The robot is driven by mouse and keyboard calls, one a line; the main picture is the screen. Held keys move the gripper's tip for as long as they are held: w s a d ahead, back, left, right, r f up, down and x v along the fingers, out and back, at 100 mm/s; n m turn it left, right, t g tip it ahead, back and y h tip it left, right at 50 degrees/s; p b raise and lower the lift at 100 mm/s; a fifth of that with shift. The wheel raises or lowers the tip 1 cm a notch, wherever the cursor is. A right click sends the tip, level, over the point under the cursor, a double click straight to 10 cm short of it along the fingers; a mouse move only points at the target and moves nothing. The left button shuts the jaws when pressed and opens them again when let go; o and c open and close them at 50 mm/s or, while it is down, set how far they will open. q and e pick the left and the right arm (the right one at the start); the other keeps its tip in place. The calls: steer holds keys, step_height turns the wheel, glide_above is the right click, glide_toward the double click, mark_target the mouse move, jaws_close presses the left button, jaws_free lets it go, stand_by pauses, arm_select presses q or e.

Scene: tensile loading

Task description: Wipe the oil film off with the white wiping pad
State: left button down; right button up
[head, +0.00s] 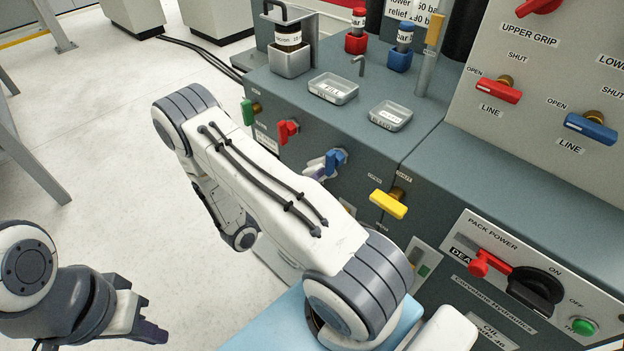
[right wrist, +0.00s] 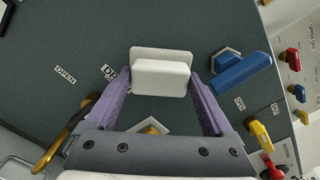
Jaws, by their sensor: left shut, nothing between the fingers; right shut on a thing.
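The white wiping pad (right wrist: 161,75) is between the purple fingers of my right gripper (right wrist: 161,80) in the right wrist view. The gripper is shut on it, and the pad is in front of the dark grey panel (right wrist: 200,30). I cannot tell whether it touches the panel. A blue valve handle (right wrist: 240,74) is just right of the pad. In the head view my arm hides most of the right gripper. I cannot make out an oil film in either view. My left gripper (head: 150,328) is shut and empty at the lower left, away from the cabinet.
Red (head: 287,131), blue (head: 336,160) and yellow (head: 389,204) valve handles stick out from the cabinet front. Two small metal trays (head: 333,88) and (head: 390,115), and bottles in holders, stand on its top.

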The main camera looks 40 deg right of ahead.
steer(key=shift+s+a+p, duration=0.15)
steer(key=shift+a+p, duration=0.25)
steer(key=shift+a, duration=1.1)
steer(key=shift+s+a+p, duration=0.1)
steer(key=shift+a+p, duration=0.25)
steer(key=shift+a, duration=1.1)
steer(key=shift+s+a+p, duration=0.1)
steer(key=shift+a+p, duration=0.3)
steer(key=shift+a, duration=1.1)
